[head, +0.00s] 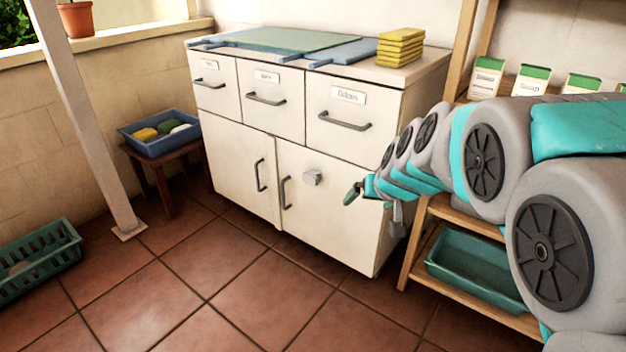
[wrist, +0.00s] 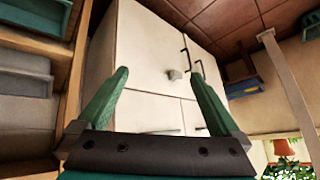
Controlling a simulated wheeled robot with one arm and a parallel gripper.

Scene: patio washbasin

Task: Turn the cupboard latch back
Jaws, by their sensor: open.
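The cupboard latch (head: 312,178) is a small grey knob-like piece on the right lower door (head: 335,215) of the white cabinet, right of that door's handle. It also shows in the wrist view (wrist: 174,75), between my fingertips in the picture but apart from them and farther off. My gripper (head: 372,195) is in front of the right part of the cabinet, to the right of the latch in the head view. In the wrist view my two green fingers (wrist: 160,70) are spread open with nothing between them. Both lower doors look shut.
A wooden shelf with a teal tray (head: 475,272) stands close to the right of the cabinet. Yellow sponges (head: 400,47) are stacked on top. A stool with a blue tray (head: 160,132), a white post (head: 88,120) and a green crate (head: 38,260) are left. The tiled floor in front is clear.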

